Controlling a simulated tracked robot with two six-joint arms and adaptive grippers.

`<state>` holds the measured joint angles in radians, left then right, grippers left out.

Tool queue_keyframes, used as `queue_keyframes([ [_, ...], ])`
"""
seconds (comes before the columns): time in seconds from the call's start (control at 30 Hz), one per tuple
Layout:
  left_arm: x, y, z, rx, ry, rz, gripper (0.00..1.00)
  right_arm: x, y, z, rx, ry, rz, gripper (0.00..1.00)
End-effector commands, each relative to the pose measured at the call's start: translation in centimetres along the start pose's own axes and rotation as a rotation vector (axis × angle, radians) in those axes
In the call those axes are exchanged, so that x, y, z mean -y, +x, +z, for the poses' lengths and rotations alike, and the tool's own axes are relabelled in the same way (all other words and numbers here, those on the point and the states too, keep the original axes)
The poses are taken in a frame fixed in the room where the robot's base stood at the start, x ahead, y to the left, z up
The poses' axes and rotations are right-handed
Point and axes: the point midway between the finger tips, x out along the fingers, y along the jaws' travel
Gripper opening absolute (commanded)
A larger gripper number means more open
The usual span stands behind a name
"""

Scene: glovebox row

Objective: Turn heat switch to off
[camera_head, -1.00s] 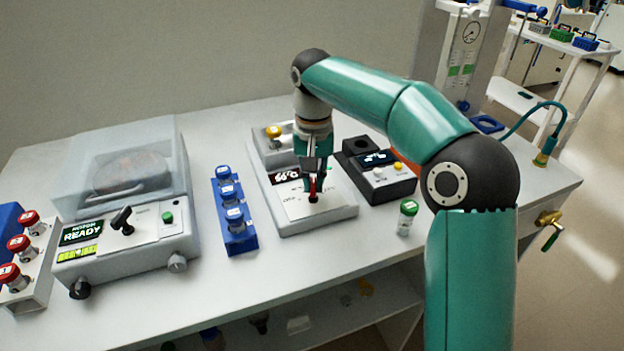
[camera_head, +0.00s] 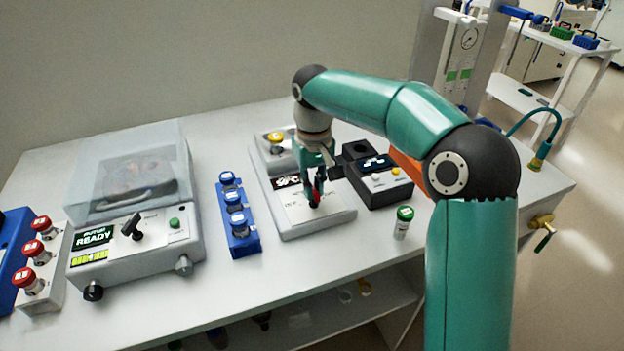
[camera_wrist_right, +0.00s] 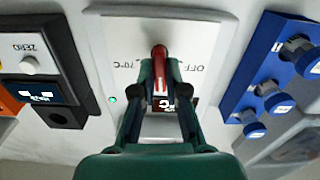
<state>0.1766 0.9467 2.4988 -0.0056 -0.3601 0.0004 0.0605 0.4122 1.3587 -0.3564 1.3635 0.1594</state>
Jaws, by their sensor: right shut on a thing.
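The heat switch is a red lever (camera_wrist_right: 158,55) on the white top of the grey heater unit (camera_head: 330,219). In the right wrist view the lever stands between a "70°C" label on the left and an "OFF" label on the right; which side it leans to I cannot tell. A small green light (camera_wrist_right: 112,100) glows on the panel. My right gripper (camera_head: 315,195) is over the unit, shut on the red lever, with its fingers (camera_wrist_right: 160,88) on either side of it. The fingers partly hide the unit's display. My left gripper is out of view.
A blue rack (camera_head: 238,240) with blue-capped vials stands left of the heater, with a clear-lidded centrifuge (camera_head: 135,230) beyond. A black device (camera_head: 380,185) sits close on the right. A green-capped vial (camera_head: 403,220) stands near the table's front edge.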

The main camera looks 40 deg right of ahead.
Motion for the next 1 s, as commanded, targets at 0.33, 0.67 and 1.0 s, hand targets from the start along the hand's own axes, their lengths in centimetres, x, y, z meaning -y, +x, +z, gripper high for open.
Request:
queue_keyframes([
  [0.33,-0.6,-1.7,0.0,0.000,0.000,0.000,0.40,0.1,-0.2,-0.1,-0.004,-0.225,-0.001,0.00],
  [0.67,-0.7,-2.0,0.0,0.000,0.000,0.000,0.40,0.1,-0.1,-0.1,-0.006,-0.301,0.001,0.00],
  [1.0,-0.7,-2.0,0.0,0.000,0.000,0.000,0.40,0.1,-0.1,-0.1,-0.007,-0.303,0.001,0.00],
])
